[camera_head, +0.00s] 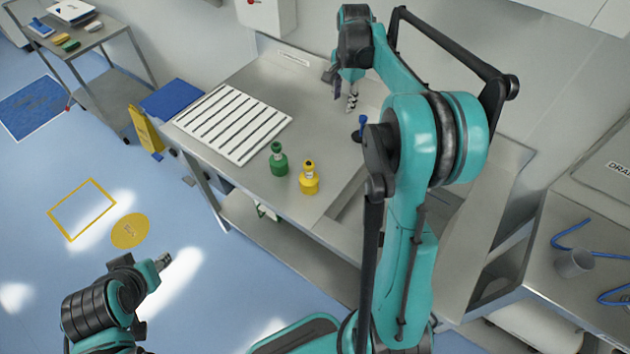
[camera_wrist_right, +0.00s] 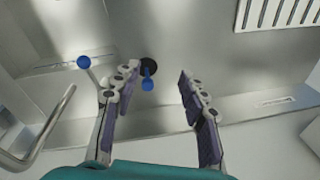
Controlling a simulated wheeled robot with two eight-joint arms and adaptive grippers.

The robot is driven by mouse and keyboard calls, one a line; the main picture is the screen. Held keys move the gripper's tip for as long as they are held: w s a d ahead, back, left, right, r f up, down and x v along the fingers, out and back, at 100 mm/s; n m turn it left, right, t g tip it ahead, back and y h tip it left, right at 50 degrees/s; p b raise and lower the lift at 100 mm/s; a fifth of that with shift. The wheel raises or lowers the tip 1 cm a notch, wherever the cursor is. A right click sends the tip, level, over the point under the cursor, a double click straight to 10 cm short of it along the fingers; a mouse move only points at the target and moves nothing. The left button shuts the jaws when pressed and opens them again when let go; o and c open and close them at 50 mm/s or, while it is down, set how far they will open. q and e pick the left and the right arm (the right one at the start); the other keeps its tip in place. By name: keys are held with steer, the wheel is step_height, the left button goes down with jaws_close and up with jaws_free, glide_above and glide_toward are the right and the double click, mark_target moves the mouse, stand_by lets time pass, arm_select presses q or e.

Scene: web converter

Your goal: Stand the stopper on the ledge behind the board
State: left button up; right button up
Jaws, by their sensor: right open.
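The stopper, a black disc with a blue knob, shows in the wrist view (camera_wrist_right: 148,84) and in the head view (camera_head: 362,121). It stands on the steel surface near the sink, partly hidden by my arm in the head view. My right gripper (camera_head: 351,96) is open and empty above it; in the wrist view the fingers (camera_wrist_right: 160,78) are apart, with the stopper nearer the left finger. The white slotted board (camera_head: 220,125) lies on the counter at left. The ledge (camera_head: 290,58) runs along the wall behind it. My left gripper (camera_head: 163,261) is over the floor, far from the counter.
A green bottle (camera_head: 278,160) and a yellow bottle (camera_head: 309,178) stand at the counter's front edge. A blue ball on a rod (camera_wrist_right: 83,62) and a curved metal pipe (camera_wrist_right: 45,130) are beside my right gripper. The steel between board and gripper is clear.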

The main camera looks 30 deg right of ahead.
steer(key=s+a+r+n+t, duration=0.1)
steer(key=s+a+r+n, duration=0.3)
steer(key=a, duration=0.4)
steer(key=s+a+f+n+t, duration=0.2)
steer(key=s+a+n, duration=0.4)
steer(key=s, duration=0.4)
steer(key=s+a+f+n+t, duration=0.2)
steer(key=s+a+f+n, duration=0.2)
steer(key=s+a+n, duration=0.2)
steer(key=s+a, duration=0.2)
steer(key=s, duration=0.1)
steer(key=shift+s+a+t+y, duration=0.3)
steer(key=shift+s+a+y, duration=0.1)
steer(key=shift+f, duration=0.1)
step_height(320, 180, down, 8)
steer(key=b, duration=0.7)
steer(key=shift+r+b, duration=0.25)
steer(key=shift+b, duration=0.05)
